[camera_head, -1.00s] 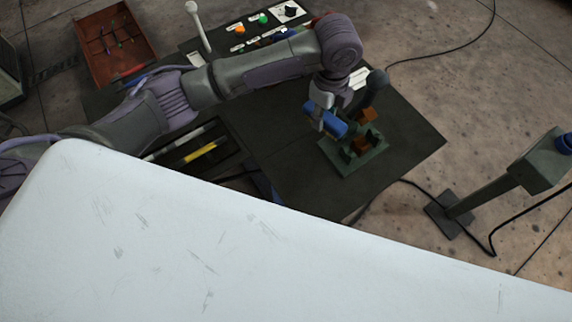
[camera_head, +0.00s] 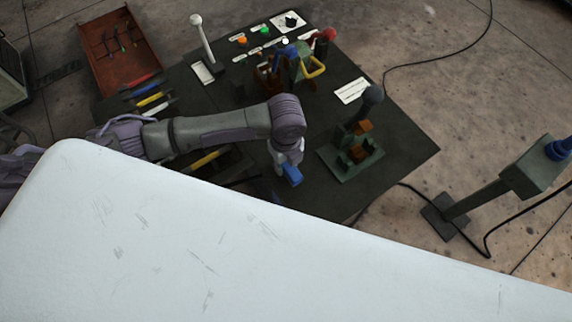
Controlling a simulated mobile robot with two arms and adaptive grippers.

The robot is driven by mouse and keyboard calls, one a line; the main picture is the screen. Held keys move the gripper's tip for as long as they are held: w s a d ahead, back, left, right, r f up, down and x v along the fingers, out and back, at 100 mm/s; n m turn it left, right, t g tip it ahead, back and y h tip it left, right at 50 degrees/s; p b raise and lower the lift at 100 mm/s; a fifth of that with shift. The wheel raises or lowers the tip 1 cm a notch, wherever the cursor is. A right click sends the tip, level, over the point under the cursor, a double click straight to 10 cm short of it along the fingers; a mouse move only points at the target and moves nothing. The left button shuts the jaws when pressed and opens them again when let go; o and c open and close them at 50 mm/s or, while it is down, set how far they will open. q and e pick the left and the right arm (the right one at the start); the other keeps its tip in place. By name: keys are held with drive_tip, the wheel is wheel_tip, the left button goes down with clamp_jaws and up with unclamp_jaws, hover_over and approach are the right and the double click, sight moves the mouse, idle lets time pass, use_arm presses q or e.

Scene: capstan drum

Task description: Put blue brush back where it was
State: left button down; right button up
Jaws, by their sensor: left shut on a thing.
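The blue brush (camera_head: 292,175) is held in my left gripper (camera_head: 287,160), which is shut on it. Only its blue part shows below the fingers; the rest is hidden by the gripper. The gripper is over the front part of the dark table (camera_head: 330,205), to the left of and apart from a green fixture (camera_head: 352,165) with orange-brown blocks (camera_head: 358,155). I cannot tell the exact height of the brush above the table. My right gripper is not in view.
A tall white-knobbed lever (camera_head: 202,40) stands at the back left. Buttons (camera_head: 264,31) and a rack with coloured handles (camera_head: 300,68) are at the back. Several coloured tools (camera_head: 150,99) lie at the left. A red tray (camera_head: 122,55) is beyond. A pedestal (camera_head: 480,190) stands at right.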

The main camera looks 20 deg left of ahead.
sight(286, 168)
use_arm(q)
wheel_tip(286, 168, down, 3)
drive_tip(key=shift+r+p, duration=0.2)
drive_tip(key=shift+p, duration=0.1)
drive_tip(key=shift+f, duration=0.4)
drive_tip(key=shift+f, duration=0.1)
drive_tip(key=c, duration=0.8)
unclamp_jaws()
drive_tip(key=shift+o, duration=0.2)
drive_tip(key=shift+r, duration=0.3)
wheel_tip(286, 168, up, 12)
drive_tip(key=shift+f+b, duration=0.15)
drive_tip(key=shift+b, duration=0.5)
